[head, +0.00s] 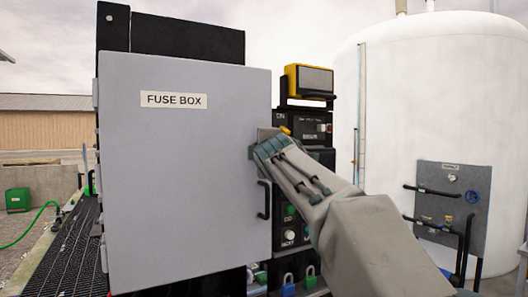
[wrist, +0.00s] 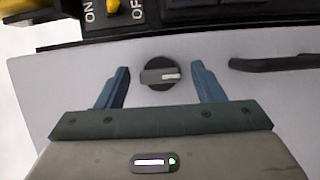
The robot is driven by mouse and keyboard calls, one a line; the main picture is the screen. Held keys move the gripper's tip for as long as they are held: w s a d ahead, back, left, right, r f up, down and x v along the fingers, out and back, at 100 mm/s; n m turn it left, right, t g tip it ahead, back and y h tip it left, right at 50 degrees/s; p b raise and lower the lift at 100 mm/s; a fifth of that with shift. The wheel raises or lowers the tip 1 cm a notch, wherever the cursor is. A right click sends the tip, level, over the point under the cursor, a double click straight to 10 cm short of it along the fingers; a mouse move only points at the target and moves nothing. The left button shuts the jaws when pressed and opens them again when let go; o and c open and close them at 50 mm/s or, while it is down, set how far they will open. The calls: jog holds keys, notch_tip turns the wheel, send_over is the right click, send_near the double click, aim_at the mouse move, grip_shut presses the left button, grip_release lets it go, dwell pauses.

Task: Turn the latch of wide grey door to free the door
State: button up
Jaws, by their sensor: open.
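The wide grey door (head: 185,180) with a "FUSE BOX" label fills the left middle of the head view and appears shut. Its latch (wrist: 158,77) is a round dark knob with a grey bar and a pale mark, seen in the wrist view. The bar lies roughly sideways in that picture. My gripper (wrist: 160,68) is open, with one blue finger on each side of the latch and a visible gap to it on both sides. In the head view my gripper (head: 264,143) is at the door's right edge and hides the latch.
A dark door handle (head: 264,200) sits below my gripper and also shows at right in the wrist view (wrist: 275,63). Right of the door is a black control panel (head: 311,125) with a yellow device (head: 308,80) on top. Padlocks (head: 288,284) hang below. A white tank (head: 440,100) stands at right.

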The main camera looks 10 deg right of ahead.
jog(key=s+a+b, duration=0.1)
jog(key=s+b, duration=0.2)
jog(key=s, duration=1.1)
jog(key=shift+b, duration=0.35)
jog(key=shift+w, duration=0.1)
jog(key=s+d+f+m+g, duration=0.1)
jog(key=s+f+m+g, duration=0.3)
jog(key=f, duration=0.8)
jog(key=s+d+f+m+g, duration=0.1)
jog(key=s+f+m+g, duration=0.25)
jog(key=f, duration=0.85)
jog(key=s+f+m+g, duration=0.3)
jog(key=s+f+m, duration=0.2)
jog(key=f, duration=0.7)
jog(key=s+f+m+g+y, duration=0.1)
jog(key=s+f+m+g, duration=0.3)
jog(key=s+f, duration=0.6)
jog(key=shift+s+a+f+y, duration=0.3)
jog(key=shift+a+f, duration=0.1)
jog(key=shift+f, duration=0.4)
jog(key=shift+m+g, duration=0.25)
